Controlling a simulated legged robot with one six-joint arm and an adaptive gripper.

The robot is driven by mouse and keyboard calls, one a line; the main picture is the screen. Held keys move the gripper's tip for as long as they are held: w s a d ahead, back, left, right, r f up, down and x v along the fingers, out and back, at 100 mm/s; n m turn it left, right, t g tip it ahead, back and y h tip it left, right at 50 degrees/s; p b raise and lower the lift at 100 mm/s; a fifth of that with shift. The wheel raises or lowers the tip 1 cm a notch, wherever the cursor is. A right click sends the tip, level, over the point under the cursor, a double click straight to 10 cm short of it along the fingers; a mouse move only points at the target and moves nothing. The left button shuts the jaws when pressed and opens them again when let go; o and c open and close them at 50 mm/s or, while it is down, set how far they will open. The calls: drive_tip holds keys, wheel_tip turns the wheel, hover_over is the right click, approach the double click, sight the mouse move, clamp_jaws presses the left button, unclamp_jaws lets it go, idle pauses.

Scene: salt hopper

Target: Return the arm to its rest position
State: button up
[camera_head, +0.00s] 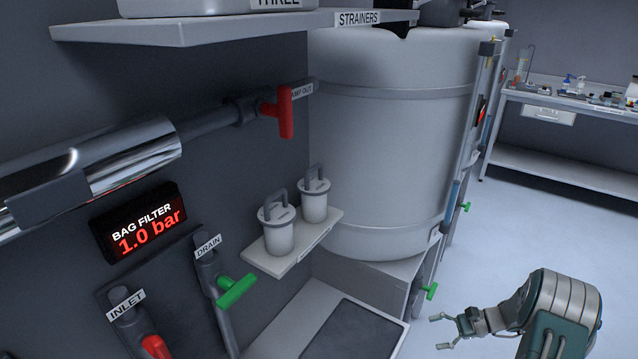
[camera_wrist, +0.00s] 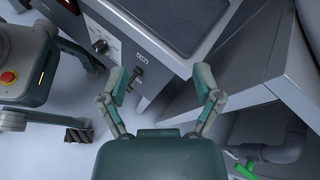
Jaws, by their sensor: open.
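My gripper (camera_head: 440,332) is at the lower right of the head view, held over the open floor with its fingers pointing left. Its two fingers are spread apart with nothing between them. In the wrist view the gripper (camera_wrist: 162,84) is also open and empty. It faces a grey unit with a dark top panel (camera_wrist: 178,18), a knob (camera_wrist: 100,46) and a small label. My arm is bent, with its green and grey links at the lower right of the head view.
A large white tank (camera_head: 390,150) stands at the centre. Red-handled (camera_head: 285,112) and green-handled (camera_head: 236,291) valves, two lidded canisters on a small shelf (camera_head: 290,255) and an overhead shelf (camera_head: 200,32) line the left wall. A bench (camera_head: 560,165) stands far right. The floor (camera_head: 520,225) between is clear.

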drive_tip(key=s+a+r+n+g+h, duration=0.1)
drive_tip(key=s+a+r+n+h, duration=0.15)
drive_tip(key=r, duration=0.55)
drive_tip(key=s+a+r+n+h, duration=0.2)
drive_tip(key=a+r+n+h, duration=0.15)
drive_tip(key=r, duration=0.35)
drive_tip(key=s+a+r+n+g+h, duration=0.1)
drive_tip(key=s+a+r+n+h, duration=0.2)
drive_tip(key=r, duration=0.5)
drive_tip(key=s+a+r+n+t+h, duration=0.2)
drive_tip(key=s+a+r+n+t, duration=0.1)
drive_tip(key=s, duration=0.6)
drive_tip(key=s+a+r+n+t+h, duration=0.2)
drive_tip(key=s+a+r+n+t, duration=0.1)
drive_tip(key=s+r, duration=0.3)
drive_tip(key=shift+s+a+r+t+h, duration=0.2)
drive_tip(key=shift+s+t+h, duration=0.1)
drive_tip(key=shift+s, duration=1.1)
